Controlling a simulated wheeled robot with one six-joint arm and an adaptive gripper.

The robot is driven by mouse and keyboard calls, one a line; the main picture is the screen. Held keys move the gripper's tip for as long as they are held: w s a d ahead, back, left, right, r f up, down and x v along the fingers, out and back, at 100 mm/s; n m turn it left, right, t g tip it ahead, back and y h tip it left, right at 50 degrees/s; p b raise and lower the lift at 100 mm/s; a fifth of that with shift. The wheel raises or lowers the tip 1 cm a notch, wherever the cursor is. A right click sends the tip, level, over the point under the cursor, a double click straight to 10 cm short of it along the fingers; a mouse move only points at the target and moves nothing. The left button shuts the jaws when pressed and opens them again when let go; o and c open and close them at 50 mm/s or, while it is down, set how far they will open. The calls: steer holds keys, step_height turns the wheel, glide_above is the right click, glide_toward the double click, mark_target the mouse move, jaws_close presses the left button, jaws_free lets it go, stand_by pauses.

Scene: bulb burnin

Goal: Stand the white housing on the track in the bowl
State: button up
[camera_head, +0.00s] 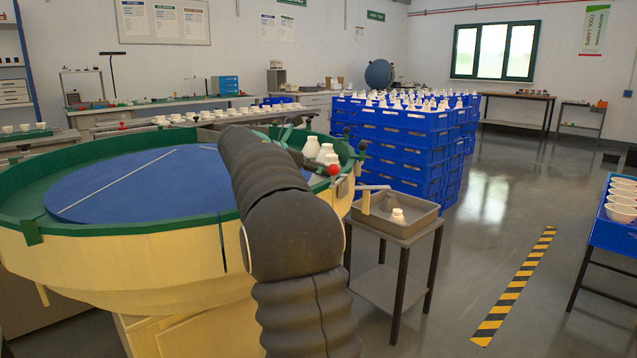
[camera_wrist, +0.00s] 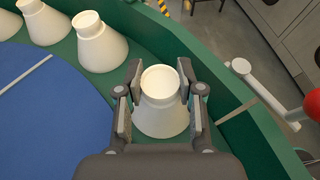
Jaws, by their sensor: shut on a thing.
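In the wrist view my gripper (camera_wrist: 158,92) is shut on a white housing (camera_wrist: 161,118), one pad on each side of its neck. The housing stands narrow end up, over the green track (camera_wrist: 240,135) of the bowl. I cannot tell whether its base touches the track. More white housings (camera_wrist: 98,42) stand on the track at the upper left of the wrist view. In the head view the bowl (camera_head: 100,232) has a green rim and a blue middle (camera_head: 140,187).
A red ball on a post (camera_head: 334,170) stands at the bowl's right rim. A grey tray (camera_head: 420,222) with a white housing (camera_head: 398,215) is on a small stand beside the bowl. Stacked blue crates (camera_head: 395,140) stand behind.

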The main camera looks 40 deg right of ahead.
steer(key=shift+f, duration=0.1)
steer(key=o, duration=1.2)
steer(key=shift+c, duration=0.2)
steer(key=shift+a, duration=0.1)
steer(key=p+v, duration=0.2)
steer(key=v, duration=1)
